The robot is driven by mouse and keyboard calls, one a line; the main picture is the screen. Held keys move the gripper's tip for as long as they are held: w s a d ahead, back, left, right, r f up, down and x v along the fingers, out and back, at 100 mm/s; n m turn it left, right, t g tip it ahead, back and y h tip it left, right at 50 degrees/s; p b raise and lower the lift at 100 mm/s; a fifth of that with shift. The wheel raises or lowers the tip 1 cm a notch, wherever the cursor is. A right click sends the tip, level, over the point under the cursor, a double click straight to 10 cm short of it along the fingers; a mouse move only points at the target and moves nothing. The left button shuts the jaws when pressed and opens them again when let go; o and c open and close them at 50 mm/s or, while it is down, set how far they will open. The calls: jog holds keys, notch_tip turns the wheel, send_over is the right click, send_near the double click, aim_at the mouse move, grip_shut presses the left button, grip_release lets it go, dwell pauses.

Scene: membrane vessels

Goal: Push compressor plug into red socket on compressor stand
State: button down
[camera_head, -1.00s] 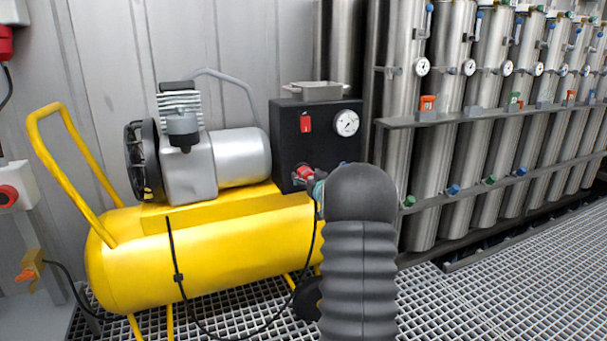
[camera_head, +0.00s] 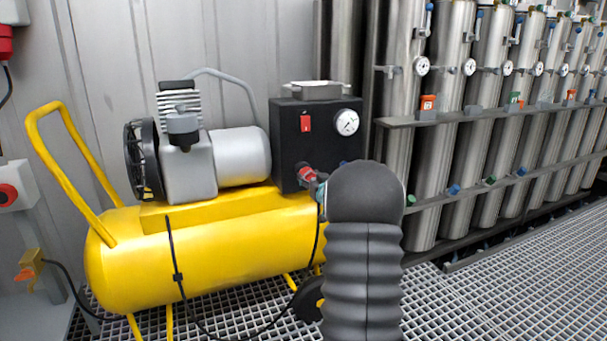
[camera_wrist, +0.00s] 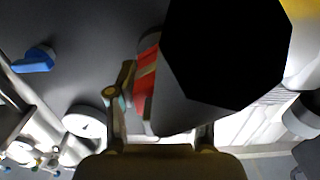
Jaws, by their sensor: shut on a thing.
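The yellow compressor (camera_head: 200,262) carries a black box (camera_head: 285,130) at its right end. The red socket (camera_head: 307,174) sticks out low on the box's front. In the wrist view, which is upside down, the red socket (camera_wrist: 146,80) shows partly behind the plug. My gripper (camera_wrist: 160,126) is shut on the compressor plug (camera_wrist: 225,50), whose dark end fills the top middle. The plug is close to the socket; whether it touches or sits in it is hidden. In the head view my arm covers most of the gripper and plug.
A pressure gauge (camera_head: 347,122) and a red switch (camera_head: 306,123) are on the box. Steel vessels (camera_head: 432,150) with rails stand close on the right. A black cable (camera_head: 175,265) hangs in front of the tank. Grating floor is clear at lower right.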

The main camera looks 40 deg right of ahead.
aim_at(311, 179)
jog(key=shift+b+v, duration=0.45)
jog(key=shift+v, duration=1.6)
